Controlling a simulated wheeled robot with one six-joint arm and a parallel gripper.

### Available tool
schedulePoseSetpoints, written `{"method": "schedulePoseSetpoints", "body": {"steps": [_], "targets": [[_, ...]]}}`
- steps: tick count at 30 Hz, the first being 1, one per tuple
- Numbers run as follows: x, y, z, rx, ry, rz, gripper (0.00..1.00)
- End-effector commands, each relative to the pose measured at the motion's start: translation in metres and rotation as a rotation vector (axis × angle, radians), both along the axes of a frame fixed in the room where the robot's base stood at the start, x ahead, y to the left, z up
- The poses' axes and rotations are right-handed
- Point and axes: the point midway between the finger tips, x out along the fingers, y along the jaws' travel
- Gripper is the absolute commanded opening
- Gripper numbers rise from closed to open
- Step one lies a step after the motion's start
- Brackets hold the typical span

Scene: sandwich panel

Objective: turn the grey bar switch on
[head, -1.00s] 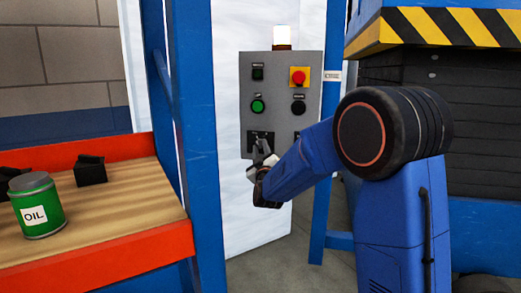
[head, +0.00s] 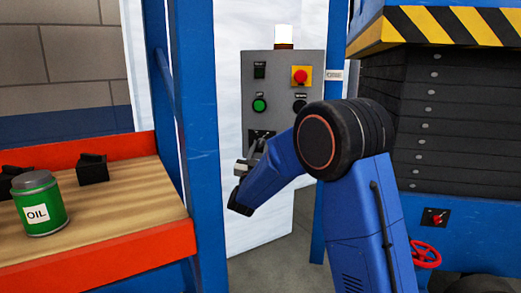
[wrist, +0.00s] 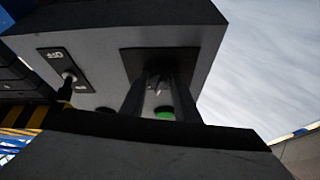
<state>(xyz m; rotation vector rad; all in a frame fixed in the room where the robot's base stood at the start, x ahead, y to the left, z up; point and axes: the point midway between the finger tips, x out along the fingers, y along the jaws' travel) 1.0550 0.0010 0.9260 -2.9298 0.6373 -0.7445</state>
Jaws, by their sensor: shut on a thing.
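The grey control panel (head: 312,75) stands upright beyond my arm in the head view. On its lower left is a black switch plate (head: 257,133), partly covered by my gripper (head: 250,158). In the wrist view my gripper (wrist: 158,100) has one dark finger on each side of a small grey bar switch (wrist: 157,75) on the black plate (wrist: 128,62). The fingers are shut on the bar. The bar's exact angle is hard to read, as the fingers and shadow hide much of it. A green spot (wrist: 165,113) shows between the fingers.
The panel carries a green button (head: 259,105), a red button on yellow (head: 300,76) and a lamp (head: 284,37) on top. Another switch (wrist: 69,77), labelled OFF, sits nearby. Blue posts (head: 190,120) and a bench with an oil can (head: 39,203) stand left.

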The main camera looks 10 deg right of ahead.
Motion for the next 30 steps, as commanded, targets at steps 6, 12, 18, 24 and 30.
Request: {"method": "schedulePoseSetpoints", "body": {"steps": [6, 12, 18, 24, 30], "targets": [[0.0012, 0.0025, -0.0006, 0.115, -0.058, 0.001, 0.06], [0.0014, 0.0029, -0.0003, 0.178, -0.089, 0.001, 0.06], [0.0015, 0.0033, -0.0002, 0.203, -0.102, 0.001, 0.06], [0.0016, 0.0032, 0.0000, 0.207, -0.105, 0.001, 0.06], [0.0016, 0.0031, 0.0001, 0.206, -0.104, 0.002, 0.33]]}}
